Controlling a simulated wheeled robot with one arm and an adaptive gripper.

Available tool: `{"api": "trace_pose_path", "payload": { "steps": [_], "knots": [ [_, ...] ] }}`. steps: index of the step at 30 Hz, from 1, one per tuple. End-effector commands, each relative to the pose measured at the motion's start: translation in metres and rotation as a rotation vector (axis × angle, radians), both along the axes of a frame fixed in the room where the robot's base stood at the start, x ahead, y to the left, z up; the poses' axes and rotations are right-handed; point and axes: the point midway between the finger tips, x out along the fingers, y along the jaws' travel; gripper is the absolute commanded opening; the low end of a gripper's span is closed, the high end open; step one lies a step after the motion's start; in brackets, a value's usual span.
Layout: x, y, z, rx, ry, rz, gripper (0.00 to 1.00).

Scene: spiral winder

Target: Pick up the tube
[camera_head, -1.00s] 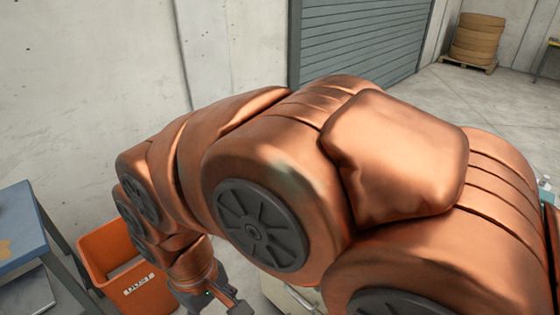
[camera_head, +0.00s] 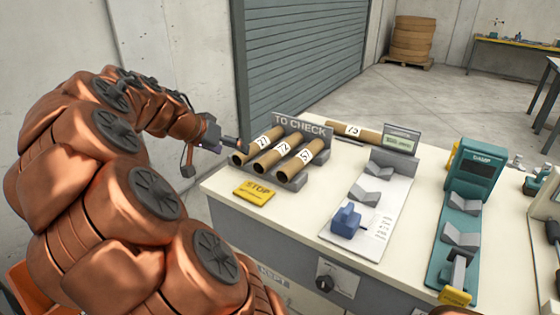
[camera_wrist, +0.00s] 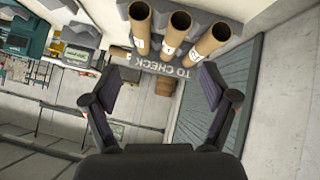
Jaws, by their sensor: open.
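Three brown cardboard tubes with white number labels lie side by side in the grey "TO CHECK" rack (camera_head: 298,183) on the bench. They are the left tube (camera_head: 246,153), the middle tube (camera_head: 262,166) and the right tube (camera_head: 288,171). A further labelled tube (camera_head: 372,135) lies behind the rack, to its right. My gripper (camera_head: 232,144) is at the rack's left side, close to the left tube. In the wrist view my gripper (camera_wrist: 163,88) is open, with nothing between its fingers. There the rack's three tubes (camera_wrist: 176,32) are beyond the fingers, at the top.
The bench top (camera_head: 225,190) carries a yellow STOP sign (camera_head: 254,192), a white station with grey cradles and a blue clamp (camera_head: 346,220), a small display (camera_head: 401,142) and a teal device (camera_head: 475,175). A roller shutter (camera_head: 320,65) stands behind.

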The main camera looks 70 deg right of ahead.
Motion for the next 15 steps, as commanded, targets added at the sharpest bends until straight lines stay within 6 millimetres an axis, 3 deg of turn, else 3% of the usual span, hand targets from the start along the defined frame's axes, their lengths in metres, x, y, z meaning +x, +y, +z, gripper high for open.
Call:
{"api": "trace_pose_path", "payload": {
  "steps": [3,9,15],
  "knots": [
    [0.0,-0.05,-0.018,-0.101,-0.026,-0.088,0.85],
    [-0.001,-0.122,-0.047,-0.245,-0.085,-0.192,0.85],
    [0.0,-0.171,-0.077,-0.33,-0.141,-0.243,0.85]
  ]
}}
